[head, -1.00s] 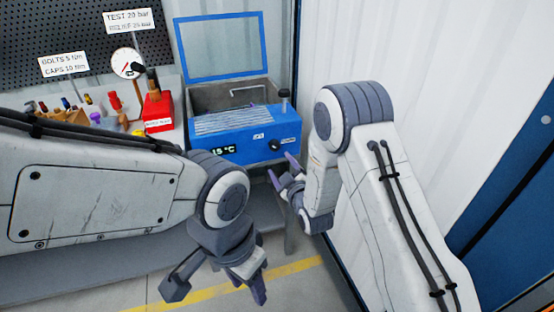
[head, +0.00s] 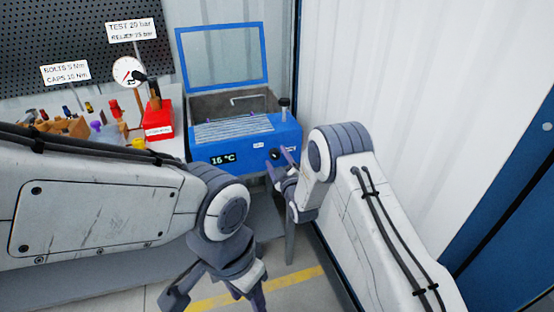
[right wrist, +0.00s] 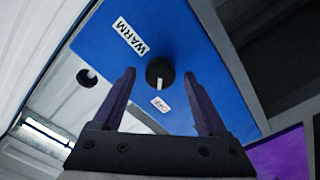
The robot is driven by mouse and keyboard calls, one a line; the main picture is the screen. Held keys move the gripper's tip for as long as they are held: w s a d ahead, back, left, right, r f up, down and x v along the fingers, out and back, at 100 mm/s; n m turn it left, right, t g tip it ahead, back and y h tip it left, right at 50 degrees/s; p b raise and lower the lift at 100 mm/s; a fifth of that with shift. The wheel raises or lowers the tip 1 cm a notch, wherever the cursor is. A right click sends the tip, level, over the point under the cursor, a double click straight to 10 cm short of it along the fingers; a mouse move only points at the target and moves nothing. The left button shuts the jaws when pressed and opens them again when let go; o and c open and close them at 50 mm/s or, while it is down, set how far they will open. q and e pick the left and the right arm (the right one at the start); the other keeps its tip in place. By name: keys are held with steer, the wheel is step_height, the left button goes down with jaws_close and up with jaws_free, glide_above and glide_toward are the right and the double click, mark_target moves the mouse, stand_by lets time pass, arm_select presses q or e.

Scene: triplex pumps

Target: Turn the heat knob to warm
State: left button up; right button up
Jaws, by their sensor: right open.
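The heat knob (right wrist: 160,74) is black and round, on the blue front panel (right wrist: 200,60) of a heated bath. Its white pointer line faces the OFF label (right wrist: 160,104). The WARM label (right wrist: 130,40) is up and left of it in the right wrist view. In the head view the knob (head: 275,154) is at the right of the bath front. My right gripper (head: 279,165) is open at the panel, its fingers either side of the knob in the wrist picture; contact cannot be told. My left gripper (head: 215,292) hangs low, far from the bath; its jaws are unclear.
The bath (head: 245,147) has a raised lid frame (head: 222,27) and a temperature display (head: 223,160). A red box (head: 158,118) and a gauge (head: 127,71) stand left of it. A pale corrugated wall (head: 390,60) rises close on the right. Several small parts lie on the bench.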

jaws_close()
